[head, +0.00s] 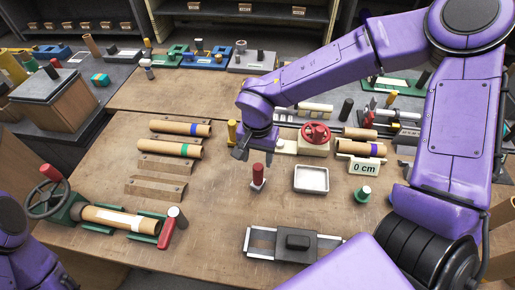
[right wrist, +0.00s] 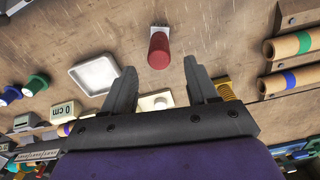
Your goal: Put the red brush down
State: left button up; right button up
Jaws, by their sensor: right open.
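My right gripper (head: 251,154) is open and empty, a little behind and above the brush in the head view. Its two spread dark fingers (right wrist: 160,74) show in the right wrist view, with nothing between them. My left gripper is not in view; only part of my left arm shows at the lower left.
A white tray (head: 311,190) lies to the right of the brush, near a "0 cm" display (head: 363,168) and a green-based knob (head: 363,194). Cardboard rolls (head: 178,148) rest on holders at left. A grey sliding fixture (head: 294,245) lies in front.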

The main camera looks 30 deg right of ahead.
notch_tip(320, 180, up, 4)
jog(key=shift+r, duration=0.1)
dwell(0.4)
